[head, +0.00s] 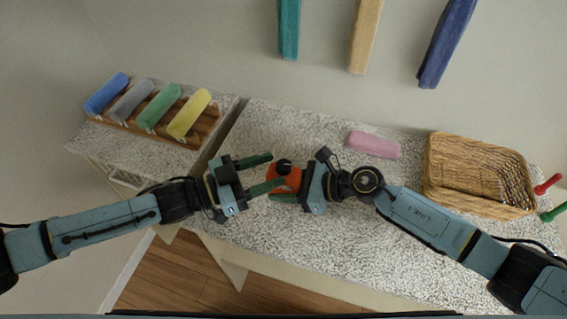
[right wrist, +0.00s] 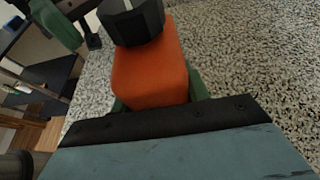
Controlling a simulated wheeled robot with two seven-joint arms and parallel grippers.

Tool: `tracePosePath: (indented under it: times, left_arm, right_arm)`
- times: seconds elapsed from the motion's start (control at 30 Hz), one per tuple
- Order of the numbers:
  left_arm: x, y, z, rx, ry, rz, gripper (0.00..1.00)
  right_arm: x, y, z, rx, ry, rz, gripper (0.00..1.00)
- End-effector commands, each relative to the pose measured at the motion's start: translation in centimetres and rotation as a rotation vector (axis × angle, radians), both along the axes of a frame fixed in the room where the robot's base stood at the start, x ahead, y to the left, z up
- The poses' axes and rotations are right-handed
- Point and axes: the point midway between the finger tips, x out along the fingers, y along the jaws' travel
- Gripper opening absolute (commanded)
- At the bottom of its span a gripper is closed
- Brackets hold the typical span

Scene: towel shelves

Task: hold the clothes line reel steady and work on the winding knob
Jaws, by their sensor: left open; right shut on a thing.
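The clothes line reel (head: 291,183) is an orange block on the speckled counter, with a dark winding knob (head: 284,165) on it. In the right wrist view the orange body of the reel (right wrist: 150,75) and the black faceted knob (right wrist: 131,20) with a pale mark show large. My right gripper (head: 285,187) is shut on the reel body from the right, its green fingers mostly hidden. My left gripper (head: 263,173) is open at the reel's left side, its two green fingers spread towards the knob. I cannot tell whether they touch the reel.
A pink rolled towel (head: 373,144) lies behind my right gripper. A wicker basket (head: 436,165) stands to the right, with red and green pegs beyond. A wooden rack (head: 142,131) with several rolled towels is at left. Hanging towels are above. The counter's front is clear.

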Motion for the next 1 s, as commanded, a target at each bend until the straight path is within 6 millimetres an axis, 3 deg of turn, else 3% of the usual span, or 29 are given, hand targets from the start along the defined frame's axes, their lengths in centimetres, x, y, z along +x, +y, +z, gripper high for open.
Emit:
tracePosePath:
  times: [0.23, 0.63, 0.9, 1.0]
  left_arm:
    - [1.3, -3.2, 0.0, -0.001, 0.0, -0.001, 0.51]
    - [1.6, -3.8, 0.0, 0.001, -0.001, 0.0, 0.51]
    - [1.6, -3.8, 0.0, 0.001, -0.001, 0.0, 0.15]
    - [1.6, -3.8, 0.0, 0.001, -0.001, -0.001, 0.07]
  right_arm:
    - [0.0, 0.0, 0.1, 0.001, 0.0, 0.0, 0.2]
    - [0.0, 0.0, 0.1, 0.001, 0.0, 0.0, 0.2]
    - [0.0, 0.0, 0.1, 0.001, 0.0, 0.0, 0.2]
    - [0.0, 0.0, 0.1, 0.001, 0.0, 0.0, 0.2]
